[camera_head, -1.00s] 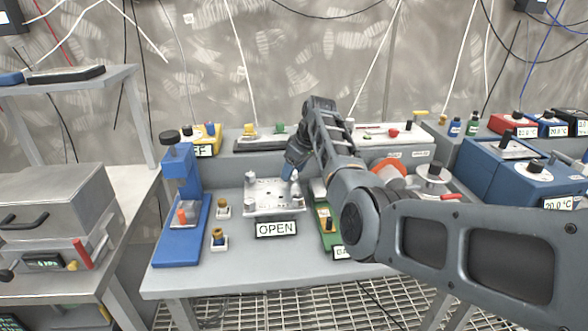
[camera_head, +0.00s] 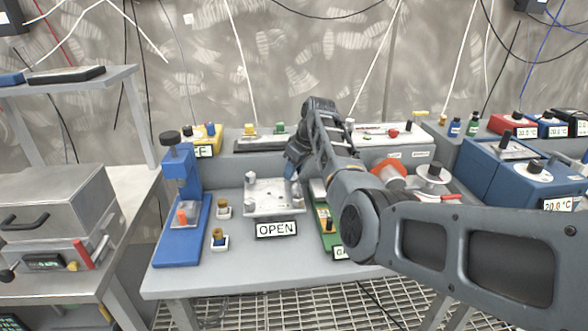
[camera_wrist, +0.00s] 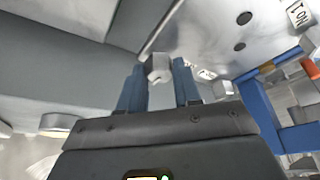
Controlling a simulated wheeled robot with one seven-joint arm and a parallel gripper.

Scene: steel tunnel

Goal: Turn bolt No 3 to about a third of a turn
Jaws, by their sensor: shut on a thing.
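The metal plate (camera_head: 268,196) with bolts lies on the grey bench, with an "OPEN" sign (camera_head: 277,229) at its front edge. My gripper (camera_head: 291,172) is at the plate's back right part, pointing down, and the arm hides some of that area. In the wrist view, my blue fingers (camera_wrist: 159,68) stand on either side of a pale bolt head (camera_wrist: 158,72) and are shut on it. Its own label is not readable from here.
A blue press-like stand (camera_head: 182,205) is left of the plate, with small brass pieces in white holders (camera_head: 219,238) between. A green device (camera_head: 326,225) stands close on the right. Blue boxes (camera_head: 520,175) are farther right.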

